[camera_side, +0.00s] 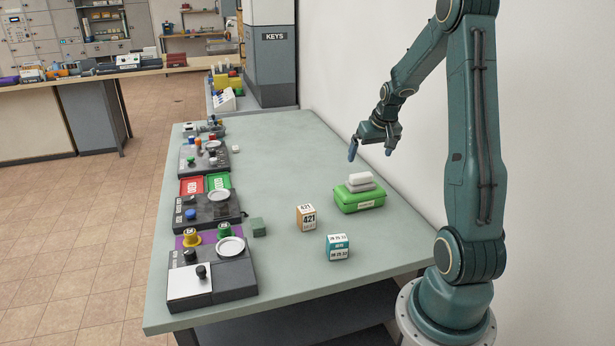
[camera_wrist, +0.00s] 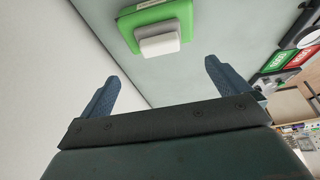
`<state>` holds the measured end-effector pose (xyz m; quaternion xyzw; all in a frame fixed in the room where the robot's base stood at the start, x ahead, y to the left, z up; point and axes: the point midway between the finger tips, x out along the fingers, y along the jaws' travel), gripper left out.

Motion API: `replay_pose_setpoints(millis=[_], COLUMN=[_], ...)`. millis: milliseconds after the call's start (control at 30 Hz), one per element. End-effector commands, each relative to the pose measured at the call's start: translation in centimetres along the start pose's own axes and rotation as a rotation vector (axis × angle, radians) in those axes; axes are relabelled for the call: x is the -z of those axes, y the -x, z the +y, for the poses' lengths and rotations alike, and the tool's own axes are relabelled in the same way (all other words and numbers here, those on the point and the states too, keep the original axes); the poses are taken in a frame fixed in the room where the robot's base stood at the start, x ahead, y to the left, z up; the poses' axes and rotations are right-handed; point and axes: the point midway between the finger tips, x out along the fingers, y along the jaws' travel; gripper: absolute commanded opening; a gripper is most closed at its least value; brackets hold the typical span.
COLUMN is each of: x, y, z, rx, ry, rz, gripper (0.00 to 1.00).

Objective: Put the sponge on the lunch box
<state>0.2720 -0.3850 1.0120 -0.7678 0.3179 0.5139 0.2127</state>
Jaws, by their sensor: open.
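The green lunch box (camera_side: 362,203) stands on the table near the wall; it also shows at the top of the wrist view (camera_wrist: 128,25). A white rounded block (camera_side: 360,178), which looks like the sponge, lies on top of it, over a paler grey layer (camera_side: 361,187). The white block shows in the wrist view (camera_wrist: 160,46). My gripper (camera_side: 370,151) is open and empty, above and behind the lunch box, apart from it. In the wrist view both fingers (camera_wrist: 162,74) are spread, with bare table between the tips.
An orange-and-white cube (camera_side: 306,217) and a teal cube (camera_side: 338,247) sit in front of the lunch box. The wall (camera_side: 360,70) is close on the right. The table's far middle is clear.

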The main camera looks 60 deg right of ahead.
Motion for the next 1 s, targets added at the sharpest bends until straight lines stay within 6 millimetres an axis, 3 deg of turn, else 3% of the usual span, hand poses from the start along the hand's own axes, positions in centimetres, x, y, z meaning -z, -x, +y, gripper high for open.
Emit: replay_pose_setpoints(millis=[567,767,1000], x=[0.0,-0.4,-2.9], y=[0.6,3.3,9.0], z=[-0.8,-4.4,-11.4], rx=[0.004,0.025,0.074], ry=[0.013,0.072,0.2], rz=[0.004,0.013,0.032], gripper=[1.0,1.0,1.0])
